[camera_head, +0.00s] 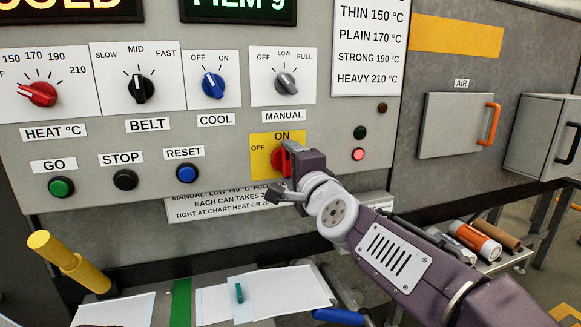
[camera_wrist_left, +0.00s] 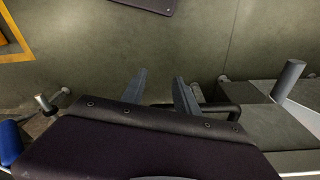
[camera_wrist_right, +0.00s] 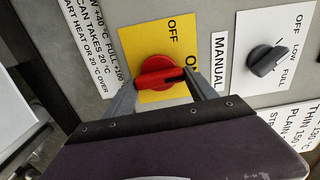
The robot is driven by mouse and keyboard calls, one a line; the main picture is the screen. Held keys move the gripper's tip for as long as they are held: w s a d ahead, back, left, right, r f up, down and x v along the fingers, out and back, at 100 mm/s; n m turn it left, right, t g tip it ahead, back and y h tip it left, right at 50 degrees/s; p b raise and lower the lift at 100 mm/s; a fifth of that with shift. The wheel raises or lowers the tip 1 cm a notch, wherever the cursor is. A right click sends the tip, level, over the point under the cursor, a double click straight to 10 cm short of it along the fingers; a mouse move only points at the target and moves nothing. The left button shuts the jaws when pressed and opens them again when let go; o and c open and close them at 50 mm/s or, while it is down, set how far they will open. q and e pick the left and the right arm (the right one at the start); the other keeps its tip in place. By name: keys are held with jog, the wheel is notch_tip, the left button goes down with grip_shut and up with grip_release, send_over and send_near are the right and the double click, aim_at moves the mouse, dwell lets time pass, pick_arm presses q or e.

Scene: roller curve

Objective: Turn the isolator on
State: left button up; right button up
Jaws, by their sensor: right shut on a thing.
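The isolator is a red rotary knob (camera_head: 279,160) on a yellow plate (camera_head: 258,142) marked OFF at left and ON on top. My right gripper (camera_head: 289,163) is at the knob and partly hides it. In the right wrist view the red knob (camera_wrist_right: 158,76) sits between the two fingertips, which are shut on it. Its dark mark lies on the side of the ON label, which a finger partly covers. My left gripper (camera_wrist_left: 160,80) shows only in the left wrist view, fingers apart and empty, over a grey floor.
Above are the grey MANUAL knob (camera_head: 286,83) and blue COOL knob (camera_head: 213,85). GO (camera_head: 61,187), STOP (camera_head: 125,180) and RESET (camera_head: 186,174) buttons are to the left. A pink-red lamp (camera_head: 358,154) looks lit. Papers (camera_head: 285,291) lie below; an AIR door (camera_head: 458,137) is right.

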jog(key=shift+m, duration=0.3)
dwell(0.4)
jog(key=o, duration=1.4)
jog(key=shift+c, duration=0.2)
